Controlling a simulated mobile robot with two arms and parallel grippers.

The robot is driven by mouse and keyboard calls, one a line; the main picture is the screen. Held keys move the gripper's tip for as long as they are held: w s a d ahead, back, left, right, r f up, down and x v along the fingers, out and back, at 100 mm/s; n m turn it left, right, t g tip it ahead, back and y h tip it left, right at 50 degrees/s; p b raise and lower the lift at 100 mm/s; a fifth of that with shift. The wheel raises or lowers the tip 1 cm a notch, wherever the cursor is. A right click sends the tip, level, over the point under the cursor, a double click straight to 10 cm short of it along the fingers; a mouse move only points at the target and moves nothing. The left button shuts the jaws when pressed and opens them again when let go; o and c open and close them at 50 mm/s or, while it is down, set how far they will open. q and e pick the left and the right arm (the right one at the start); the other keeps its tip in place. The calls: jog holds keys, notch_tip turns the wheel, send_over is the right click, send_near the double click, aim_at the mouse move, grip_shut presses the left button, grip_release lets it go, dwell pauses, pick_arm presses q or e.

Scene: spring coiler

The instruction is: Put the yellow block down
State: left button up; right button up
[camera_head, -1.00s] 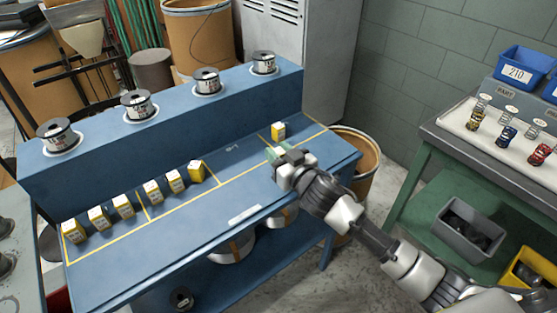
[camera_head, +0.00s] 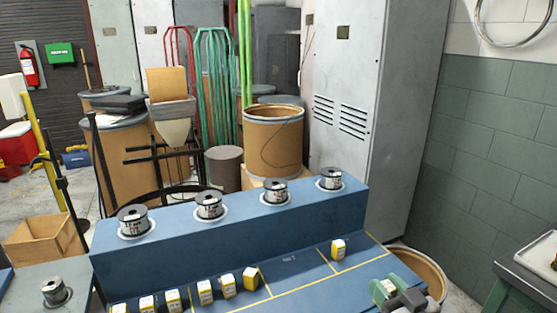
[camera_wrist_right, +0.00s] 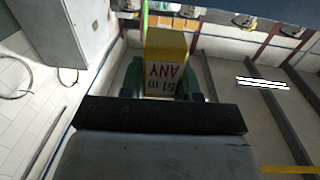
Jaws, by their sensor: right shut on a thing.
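My right gripper (camera_head: 392,289) shows at the bottom right of the head view, over the right end of the blue bench (camera_head: 313,268). In the right wrist view its green fingers (camera_wrist_right: 163,82) are shut on a yellow block (camera_wrist_right: 168,48) with a white label reading "51 m ANY". Another yellow block (camera_head: 338,249) stands inside a yellow-lined section of the bench, left of the gripper. Several more stand in a row, including one (camera_head: 250,279) near the middle. My left gripper is not in view.
Several wire spools, such as this one (camera_head: 330,179), sit on the raised rear ledge of the bench. A brown drum (camera_head: 424,268) stands beyond the bench's right end. A grey table (camera_head: 530,275) is at the right edge. Bare bench surface lies between the lone block and the row.

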jog(key=s+a+m+h+p, duration=0.1)
jog(key=s+a+h, duration=0.1)
jog(key=s, duration=0.4)
jog(key=s+a+f+m+h+p, duration=0.1)
jog(key=s+a+m+h+p, duration=0.1)
jog(key=s, duration=0.4)
jog(key=shift+a+f+t+h, duration=0.3)
jog(key=shift+a+h, duration=0.2)
jog(key=shift+a, duration=0.1)
